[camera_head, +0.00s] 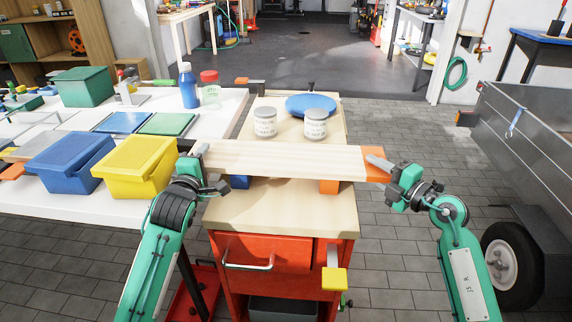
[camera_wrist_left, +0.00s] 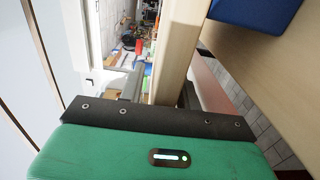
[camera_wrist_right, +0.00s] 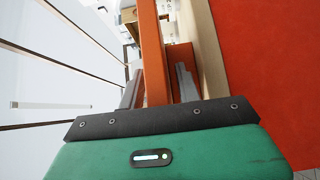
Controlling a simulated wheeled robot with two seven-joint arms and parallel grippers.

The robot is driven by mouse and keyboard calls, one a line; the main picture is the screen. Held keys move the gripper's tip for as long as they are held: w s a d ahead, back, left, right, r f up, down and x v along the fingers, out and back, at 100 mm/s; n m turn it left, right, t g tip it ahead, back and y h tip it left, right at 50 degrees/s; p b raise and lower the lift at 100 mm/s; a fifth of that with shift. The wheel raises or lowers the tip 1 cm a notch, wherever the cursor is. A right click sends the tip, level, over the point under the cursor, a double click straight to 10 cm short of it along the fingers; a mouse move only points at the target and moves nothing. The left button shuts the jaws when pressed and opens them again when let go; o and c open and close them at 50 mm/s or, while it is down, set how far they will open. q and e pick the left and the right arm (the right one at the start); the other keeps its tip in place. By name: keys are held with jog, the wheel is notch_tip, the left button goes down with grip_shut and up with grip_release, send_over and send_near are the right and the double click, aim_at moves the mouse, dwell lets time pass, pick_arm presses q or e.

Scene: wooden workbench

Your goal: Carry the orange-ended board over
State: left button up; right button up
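A long pale wooden board (camera_head: 280,159) lies level across the cart, with an orange right end (camera_head: 376,166). A blue block (camera_head: 239,183) and an orange block (camera_head: 328,187) are under it; I cannot tell whether it touches them. My left gripper (camera_head: 196,150) is at the plain left end, and the board passes between its fingers (camera_wrist_left: 164,92). My right gripper (camera_head: 376,163) is at the orange end, which lies between its fingers (camera_wrist_right: 160,88). I cannot tell whether either gripper is clamped. Each gripper's lower finger is hidden in the head view.
Two jars (camera_head: 265,122) (camera_head: 316,123) and a blue disc (camera_head: 298,100) are behind the board on the cart top (camera_head: 270,213). A yellow bin (camera_head: 136,166) and a blue bin (camera_head: 68,163) stand on the white table at left. A trailer (camera_head: 528,135) stands at right.

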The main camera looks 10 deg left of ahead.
pick_arm(q)
jog(key=shift+s, duration=0.1)
jog(key=s, duration=1.1)
jog(key=shift+s, duration=0.4)
pick_arm(e)
jog(key=v, duration=1.2)
pick_arm(q)
jog(key=shift+s+d, duration=0.1)
pick_arm(e)
jog(key=shift+s, duration=0.1)
